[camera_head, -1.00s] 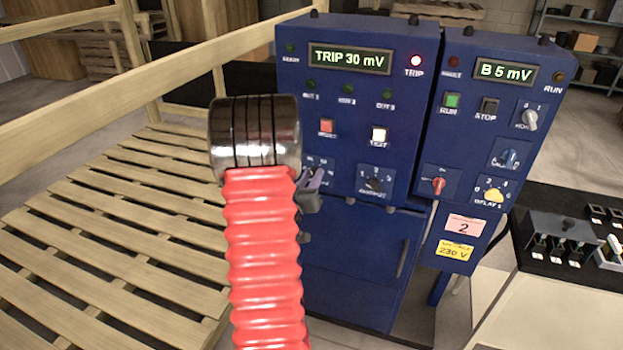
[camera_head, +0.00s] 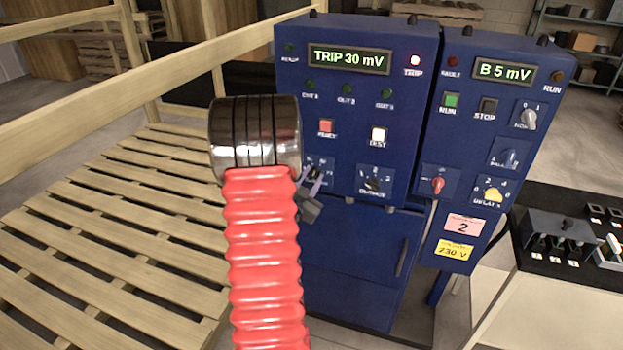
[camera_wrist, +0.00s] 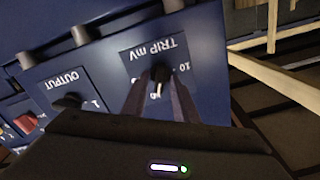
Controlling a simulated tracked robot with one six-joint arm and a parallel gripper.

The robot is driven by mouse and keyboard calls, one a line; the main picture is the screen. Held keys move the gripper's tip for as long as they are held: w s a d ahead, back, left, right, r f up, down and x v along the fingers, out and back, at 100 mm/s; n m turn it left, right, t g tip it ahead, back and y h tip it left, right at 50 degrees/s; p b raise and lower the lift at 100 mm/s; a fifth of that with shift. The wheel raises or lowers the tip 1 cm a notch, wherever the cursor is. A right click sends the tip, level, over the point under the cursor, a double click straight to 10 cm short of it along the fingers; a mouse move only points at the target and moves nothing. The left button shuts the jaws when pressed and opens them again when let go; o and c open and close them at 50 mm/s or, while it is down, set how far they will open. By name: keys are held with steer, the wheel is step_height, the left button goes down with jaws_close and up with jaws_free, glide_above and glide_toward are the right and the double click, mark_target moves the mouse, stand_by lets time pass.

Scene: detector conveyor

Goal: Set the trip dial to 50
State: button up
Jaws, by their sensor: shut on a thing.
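The trip dial (camera_wrist: 160,73) is a dark knob with a pale pointer on a plate marked TRIP mV, upside down in the wrist view. My gripper (camera_wrist: 158,90) has its two fingers shut on this knob, one on each side. The pointer is partly between the fingers, and some scale numbers are hidden. In the head view my gripper (camera_head: 311,174) is at the lower left of the blue cabinet and covers much of the dial. The green display (camera_head: 348,59) reads TRIP 30 mV.
The output dial (camera_head: 374,182) sits just right of the trip dial. A red button (camera_head: 327,126) and a white test button (camera_head: 379,135) are above. A second blue panel (camera_head: 511,113) reads B 5 mV. A wooden pallet deck (camera_head: 110,235) lies left.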

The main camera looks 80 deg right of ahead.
steer(key=shift+f+m, duration=0.1)
steer(key=shift+m, duration=0.3)
steer(key=o, duration=0.7)
steer(key=shift+c, duration=0.2)
steer(key=shift+a, duration=0.1)
